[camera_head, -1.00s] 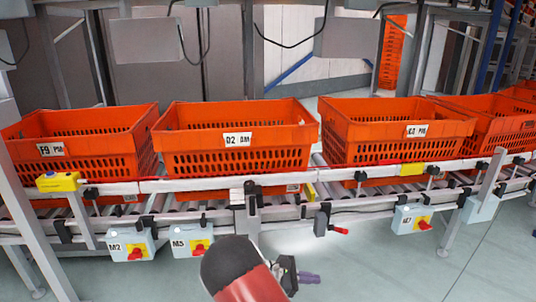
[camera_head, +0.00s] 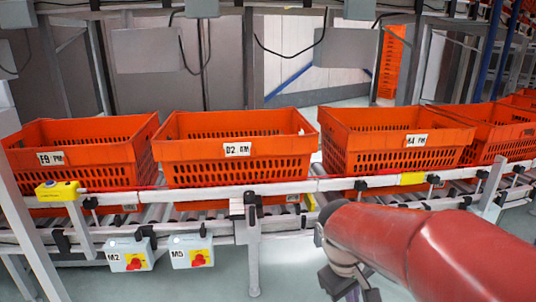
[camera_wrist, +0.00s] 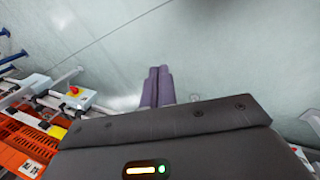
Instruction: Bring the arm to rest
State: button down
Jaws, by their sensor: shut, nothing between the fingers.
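My arm is the red link in the lower right of the head view, in front of the conveyor. My gripper shows in the wrist view (camera_wrist: 157,88), where its two purple fingers are side by side and shut with nothing between them. The fingers are over bare grey-green floor (camera_wrist: 215,55). The fingers cannot be made out in the head view.
Orange totes stand on the roller conveyor: one at left (camera_head: 75,155), one in the middle (camera_head: 205,150), one at right (camera_head: 365,150). Switch boxes (camera_head: 130,254) (camera_head: 192,251) hang below the front rail (camera_head: 150,198). In the wrist view, a tote (camera_wrist: 25,145) and a switch box (camera_wrist: 70,93) lie left of the fingers.

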jog(key=s+a+r+m+t+y, duration=0.1)
jog(key=s+r+m+t, duration=0.1)
jog(key=s, duration=0.4)
jog(key=s+r+m+t+y, duration=0.1)
jog(key=s+r+m+t, duration=0.1)
jog(key=s, duration=0.4)
jog(key=shift+a+r+m+t+y, duration=0.4)
jog(key=shift+r+m, duration=0.3)
jog(key=shift+r, duration=0.1)
jog(key=shift+a, duration=0.1)
